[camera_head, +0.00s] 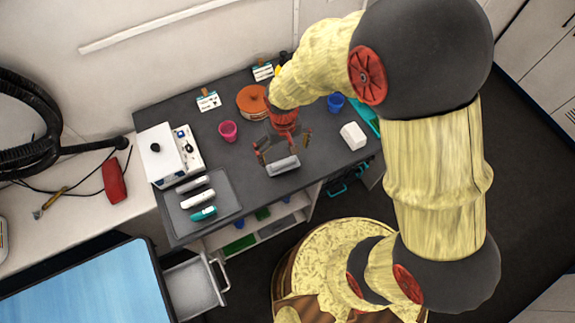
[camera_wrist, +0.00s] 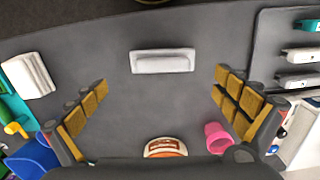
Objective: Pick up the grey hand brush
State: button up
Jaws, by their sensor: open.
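A grey block-shaped thing, which looks like the hand brush (camera_head: 284,166), lies on the dark counter near its front edge. In the wrist view the brush (camera_wrist: 162,62) lies crosswise, ahead of the fingertips and between their lines. Its underside is hidden. My gripper (camera_head: 284,148) is open and empty, above the counter just behind the brush in the head view. In the wrist view my gripper (camera_wrist: 161,80) has its two fingers spread wider than the brush is long. I see no contact with the brush.
A pink cup (camera_head: 228,131), an orange round container (camera_head: 252,101) and a blue cup (camera_head: 336,103) stand behind the brush. A white block (camera_head: 353,136) lies to the right. A grey tray (camera_head: 228,190) with several clipper-like tools lies left. The counter around the brush is clear.

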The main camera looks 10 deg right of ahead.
aim_at(283, 162)
jog(key=f, duration=0.6)
jog(key=shift+a+f+b, duration=0.25)
jog(key=shift+f+b, duration=0.05)
jog(key=shift+b, duration=0.1)
jog(key=shift+s, duration=0.1)
jog(key=shift+c, duration=0.8)
jog(key=c, duration=1.4)
jog(key=shift+r, duration=0.1)
